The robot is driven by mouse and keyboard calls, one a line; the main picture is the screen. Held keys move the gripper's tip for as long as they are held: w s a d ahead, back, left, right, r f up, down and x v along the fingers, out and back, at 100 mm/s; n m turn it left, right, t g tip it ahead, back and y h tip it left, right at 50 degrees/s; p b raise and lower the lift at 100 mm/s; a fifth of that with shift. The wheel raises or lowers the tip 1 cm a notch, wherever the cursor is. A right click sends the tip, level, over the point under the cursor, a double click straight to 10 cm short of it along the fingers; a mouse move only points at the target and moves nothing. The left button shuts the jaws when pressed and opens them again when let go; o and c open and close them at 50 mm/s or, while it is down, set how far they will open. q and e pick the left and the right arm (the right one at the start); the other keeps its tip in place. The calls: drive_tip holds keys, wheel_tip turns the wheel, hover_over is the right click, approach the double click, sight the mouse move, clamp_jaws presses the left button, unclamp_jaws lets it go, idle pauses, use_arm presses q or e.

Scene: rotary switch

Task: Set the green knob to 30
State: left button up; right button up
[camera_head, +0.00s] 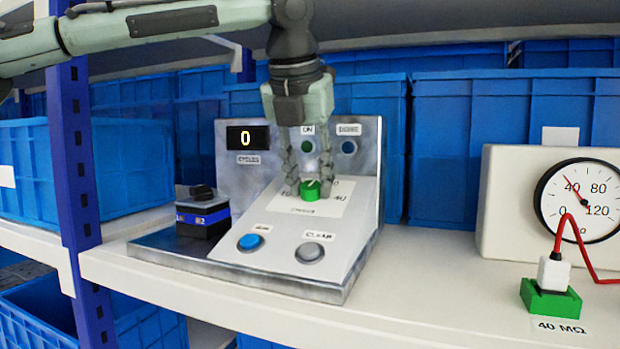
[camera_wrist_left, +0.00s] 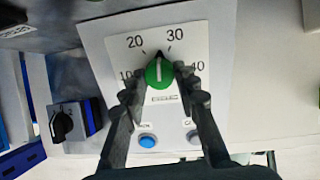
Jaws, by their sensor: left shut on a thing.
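The green knob (camera_head: 311,190) sits on the sloped face of a grey control box (camera_head: 335,215). In the left wrist view the knob (camera_wrist_left: 158,72) is at the centre of a white dial plate (camera_wrist_left: 190,38) marked 10, 20, 30 and 40. Its white line points roughly straight up, between 20 and 30. My left gripper (camera_head: 311,188) comes down from above and is shut on the knob, one finger on each side. The fingertips (camera_wrist_left: 159,80) also show in the wrist view. My right gripper is not in view.
The box has a display (camera_head: 247,138) reading 0, a blue button (camera_head: 250,242), a grey button (camera_head: 309,252) and lamps on its back panel. A black rotary switch (camera_head: 203,212) stands left. A gauge (camera_head: 580,200) and green block (camera_head: 550,300) are right. Blue crates stand behind.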

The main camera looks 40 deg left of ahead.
use_arm(q)
drive_tip(key=shift+m, duration=2)
drive_tip(key=o, duration=1.2)
drive_tip(key=shift+c, duration=0.2)
drive_tip(key=v, duration=0.5)
drive_tip(key=shift+s+r, duration=0.15)
drive_tip(key=shift+s, duration=0.25)
drive_tip(key=s+d, duration=0.3)
drive_tip(key=s, duration=0.8)
